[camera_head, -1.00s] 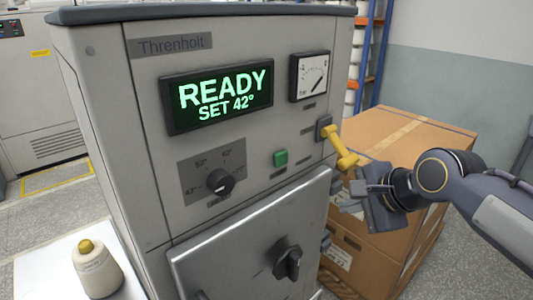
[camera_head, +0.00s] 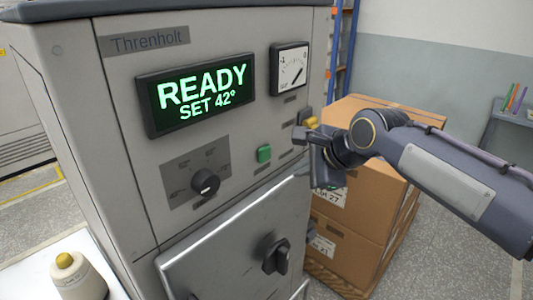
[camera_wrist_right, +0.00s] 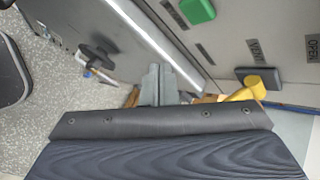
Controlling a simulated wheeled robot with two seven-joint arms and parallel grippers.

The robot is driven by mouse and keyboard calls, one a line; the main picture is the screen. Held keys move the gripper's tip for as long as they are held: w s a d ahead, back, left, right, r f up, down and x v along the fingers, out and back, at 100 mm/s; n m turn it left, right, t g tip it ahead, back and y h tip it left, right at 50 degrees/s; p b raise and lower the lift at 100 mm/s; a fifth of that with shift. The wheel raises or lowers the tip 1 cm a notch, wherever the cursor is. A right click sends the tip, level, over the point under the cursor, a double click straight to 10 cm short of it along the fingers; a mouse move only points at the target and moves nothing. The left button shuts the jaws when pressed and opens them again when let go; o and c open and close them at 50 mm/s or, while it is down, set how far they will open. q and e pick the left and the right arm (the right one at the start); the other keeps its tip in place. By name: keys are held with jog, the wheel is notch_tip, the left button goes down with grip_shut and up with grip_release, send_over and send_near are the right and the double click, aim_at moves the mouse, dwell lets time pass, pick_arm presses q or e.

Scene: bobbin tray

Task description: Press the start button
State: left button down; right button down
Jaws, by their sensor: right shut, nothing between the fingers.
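The green square button (camera_head: 264,153) is on the machine's front panel, below the gauge and right of the dial. It also shows at the top of the right wrist view (camera_wrist_right: 197,11). My right gripper (camera_head: 303,131) is shut and empty, to the right of the button and apart from it. In the right wrist view its closed fingers (camera_wrist_right: 158,82) point toward the panel, below and left of the button. The display (camera_head: 203,94) reads "READY SET 42°". My left gripper is not in view.
A yellow lever (camera_wrist_right: 243,90) sits close beside my right gripper; my arm partly hides it in the head view. A dial (camera_head: 205,183) and a door with a dark knob (camera_head: 276,254) are on the panel. Cardboard boxes (camera_head: 345,248) stand right of the machine.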

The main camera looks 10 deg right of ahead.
aim_at(267, 160)
jog(key=w+a+p, duration=0.1)
jog(key=w+a, duration=0.3)
jog(key=w, duration=0.1)
jog(key=shift+p, duration=0.35)
dwell(1.8)
jog(key=shift+w+a, duration=0.2)
jog(key=shift+w, duration=0.1)
jog(key=shift+w+a+p, duration=0.3)
jog(key=shift+w+p, duration=0.05)
jog(key=shift+p, duration=0.1)
dwell(0.7)
dwell(0.3)
jog(key=shift+s+d+b, duration=0.35)
jog(key=shift+s+d, duration=0.2)
jog(key=shift+s, duration=0.15)
